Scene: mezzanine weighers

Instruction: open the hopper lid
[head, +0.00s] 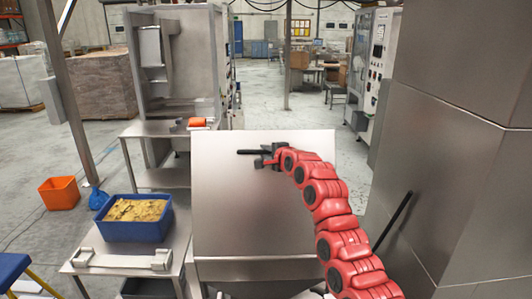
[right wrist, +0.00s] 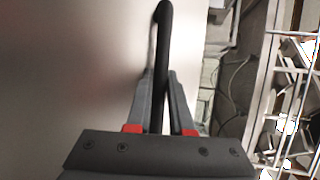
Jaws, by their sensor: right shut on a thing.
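The hopper lid (head: 262,205) is a broad, flat steel panel in the middle of the head view. It slopes up, with a black bar handle (head: 248,152) near its top edge. My right gripper (head: 268,158), at the end of the red arm, is at the right part of this handle. In the right wrist view the fingers (right wrist: 155,100) are shut on the handle (right wrist: 164,45), with the lid's smooth face (right wrist: 70,70) to the left. Whether there is a gap under the lid is hidden. My left gripper is not in view.
A blue crate of yellowish material (head: 135,218) stands on a steel table (head: 115,262) at left. A steel machine (head: 180,60) stands behind. A large steel housing (head: 455,160) closes off the right, with a dark slanted bar (head: 393,221) before it. Open floor lies behind.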

